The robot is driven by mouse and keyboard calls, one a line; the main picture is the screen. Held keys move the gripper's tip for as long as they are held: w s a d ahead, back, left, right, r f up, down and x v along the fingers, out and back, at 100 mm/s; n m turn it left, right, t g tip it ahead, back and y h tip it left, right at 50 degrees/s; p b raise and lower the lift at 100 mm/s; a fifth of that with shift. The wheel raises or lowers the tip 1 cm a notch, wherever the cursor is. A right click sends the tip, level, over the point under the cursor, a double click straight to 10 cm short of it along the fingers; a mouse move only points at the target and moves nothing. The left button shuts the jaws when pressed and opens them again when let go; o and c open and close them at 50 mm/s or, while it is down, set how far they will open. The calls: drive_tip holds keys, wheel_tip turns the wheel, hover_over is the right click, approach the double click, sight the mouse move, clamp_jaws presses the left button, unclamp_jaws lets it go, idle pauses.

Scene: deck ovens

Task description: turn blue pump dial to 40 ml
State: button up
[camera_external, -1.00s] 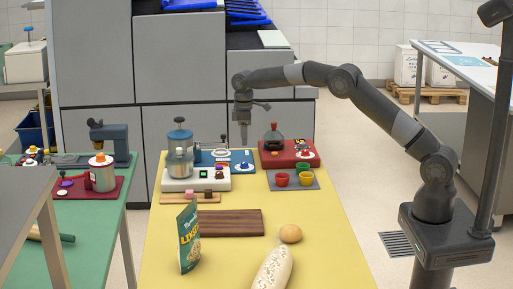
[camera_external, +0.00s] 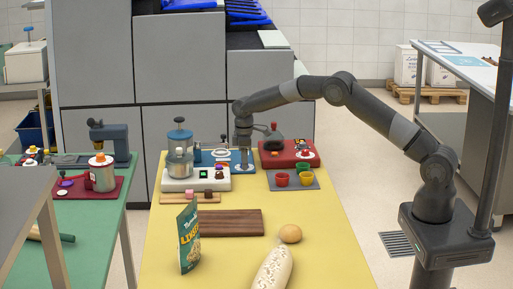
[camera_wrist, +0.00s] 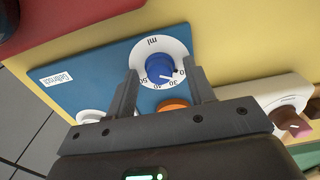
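The blue pump dial (camera_wrist: 160,67) shows in the wrist view on a round white scale plate (camera_wrist: 158,50) marked "ml". Its white pointer seems to face the side of the scale near 30; the exact reading is too small to tell. The plate is on a blue panel (camera_wrist: 98,70), which also shows in the external view (camera_external: 242,155). My gripper (camera_wrist: 166,80) is open, one finger to each side below the dial in the wrist view. I see no contact with the dial. In the external view my gripper (camera_external: 243,168) points down over the blue panel.
An orange button (camera_wrist: 172,104) lies between my fingers in the wrist view. A white unit with a steel canister (camera_external: 196,184) stands to the left, a red unit (camera_external: 288,160) to the right. Small cups (camera_external: 282,180) sit in front. A wooden board (camera_external: 230,222) lies nearer.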

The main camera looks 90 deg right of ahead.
drive_tip(key=c, duration=0.9)
drive_tip(key=shift+o, duration=0.2)
drive_tip(key=shift+m, duration=0.3)
drive_tip(key=m, duration=0.3)
drive_tip(key=shift+m, duration=0.4)
drive_tip(key=m, duration=0.3)
drive_tip(key=shift+m, duration=0.3)
drive_tip(key=m, duration=0.4)
drive_tip(key=shift+m, duration=1.8)
